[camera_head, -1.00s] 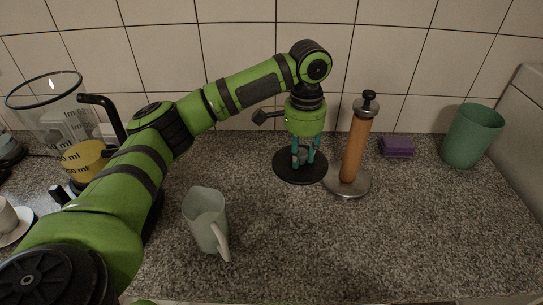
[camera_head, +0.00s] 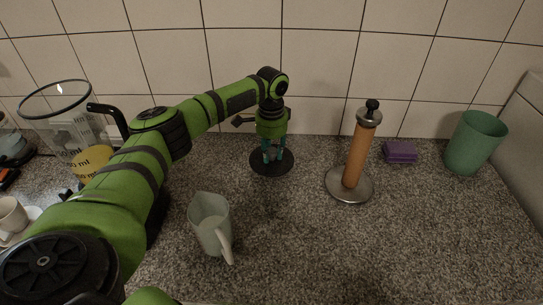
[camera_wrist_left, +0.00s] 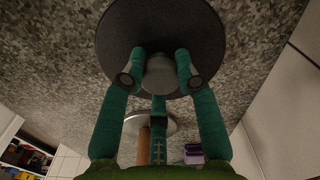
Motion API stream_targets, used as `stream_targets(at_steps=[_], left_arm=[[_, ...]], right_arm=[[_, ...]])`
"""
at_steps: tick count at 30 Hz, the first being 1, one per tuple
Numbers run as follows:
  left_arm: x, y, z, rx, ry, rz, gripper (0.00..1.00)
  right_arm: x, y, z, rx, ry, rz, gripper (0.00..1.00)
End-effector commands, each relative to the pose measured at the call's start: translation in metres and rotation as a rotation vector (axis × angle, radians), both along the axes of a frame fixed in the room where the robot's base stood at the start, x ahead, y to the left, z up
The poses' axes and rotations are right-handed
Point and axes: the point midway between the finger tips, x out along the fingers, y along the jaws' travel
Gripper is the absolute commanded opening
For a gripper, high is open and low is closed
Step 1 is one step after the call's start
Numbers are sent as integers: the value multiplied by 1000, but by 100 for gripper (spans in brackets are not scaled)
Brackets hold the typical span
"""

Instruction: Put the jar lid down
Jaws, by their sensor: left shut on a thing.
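The jar lid (camera_head: 257,167) is a dark round disc with a grey knob (camera_wrist_left: 160,74) in its middle. My left gripper (camera_head: 272,154) points down over it, left of the paper towel holder. In the left wrist view its teal fingers are shut around the knob, with the disc beyond them. The lid looks level and close to the counter (camera_head: 310,240); I cannot tell whether its underside touches. My right gripper is not in view.
The steel-based holder with a brown post (camera_head: 355,155) stands right of the lid. Further right are a purple sponge (camera_head: 400,152) and a green cup (camera_head: 474,143). A pale jug (camera_head: 207,222) stands in front; a glass jar (camera_head: 60,125) is left. The front right counter is clear.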

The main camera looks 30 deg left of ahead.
Motion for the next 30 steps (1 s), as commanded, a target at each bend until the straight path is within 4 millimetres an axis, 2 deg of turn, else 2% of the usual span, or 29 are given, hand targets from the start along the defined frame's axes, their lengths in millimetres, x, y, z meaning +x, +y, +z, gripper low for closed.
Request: stream_targets(at_steps=[1,6,18,19,20,30], left_arm=[[-2,0,-7,2,6,1,0],[-1,0,-27,0,2,0,0],[-1,-1,-33,1,2,0,0],[-1,0,-32,1,2,0,44],[-1,0,-32,1,2,0,55],[-1,0,-31,1,1,1,55]], right_arm=[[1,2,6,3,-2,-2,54],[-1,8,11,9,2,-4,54],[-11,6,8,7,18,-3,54],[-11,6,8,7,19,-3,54],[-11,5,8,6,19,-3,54],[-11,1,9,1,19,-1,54]])
